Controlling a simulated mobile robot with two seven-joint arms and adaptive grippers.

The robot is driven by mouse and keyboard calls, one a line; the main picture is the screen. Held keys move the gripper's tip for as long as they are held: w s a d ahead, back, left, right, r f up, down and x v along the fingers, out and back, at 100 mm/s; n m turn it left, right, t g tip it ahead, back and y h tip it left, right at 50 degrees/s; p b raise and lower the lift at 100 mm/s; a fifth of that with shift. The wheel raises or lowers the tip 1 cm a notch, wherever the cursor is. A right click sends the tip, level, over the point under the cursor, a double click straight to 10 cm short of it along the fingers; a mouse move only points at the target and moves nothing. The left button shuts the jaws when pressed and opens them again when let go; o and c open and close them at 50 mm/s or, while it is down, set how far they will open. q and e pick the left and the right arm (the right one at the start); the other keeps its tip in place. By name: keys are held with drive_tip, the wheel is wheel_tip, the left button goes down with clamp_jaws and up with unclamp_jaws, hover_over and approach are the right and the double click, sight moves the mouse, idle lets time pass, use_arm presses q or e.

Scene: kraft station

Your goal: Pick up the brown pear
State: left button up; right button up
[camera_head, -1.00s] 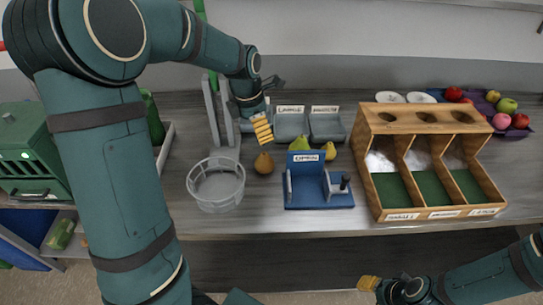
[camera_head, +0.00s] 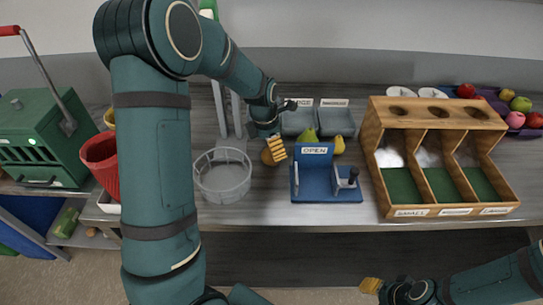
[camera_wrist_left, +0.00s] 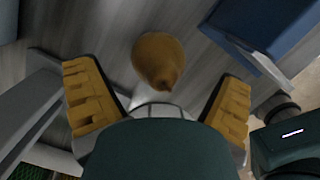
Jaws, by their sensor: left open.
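The brown pear (camera_head: 267,157) stands on the grey table between the wire basket and the blue device, partly hidden by my left gripper (camera_head: 277,148) in the head view. In the left wrist view the pear (camera_wrist_left: 157,61) lies between and just beyond the yellow fingers of my left gripper (camera_wrist_left: 157,100), which is open and empty. I cannot tell whether a finger touches it. My right gripper (camera_head: 371,286) is low at the bottom right of the head view, away from the table; its jaw state is unclear.
A round wire basket (camera_head: 222,180) stands left of the pear. A wooden sorting box (camera_head: 437,111) is farther right.

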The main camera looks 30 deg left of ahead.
use_arm(q)
drive_tip(key=shift+w+f, duration=0.2)
drive_tip(key=shift+f, duration=1)
drive_tip(key=shift+s+d, duration=0.1)
drive_tip(key=c, duration=1.5)
drive_tip(key=shift+r, duration=0.1)
drive_tip(key=shift+c, duration=0.2)
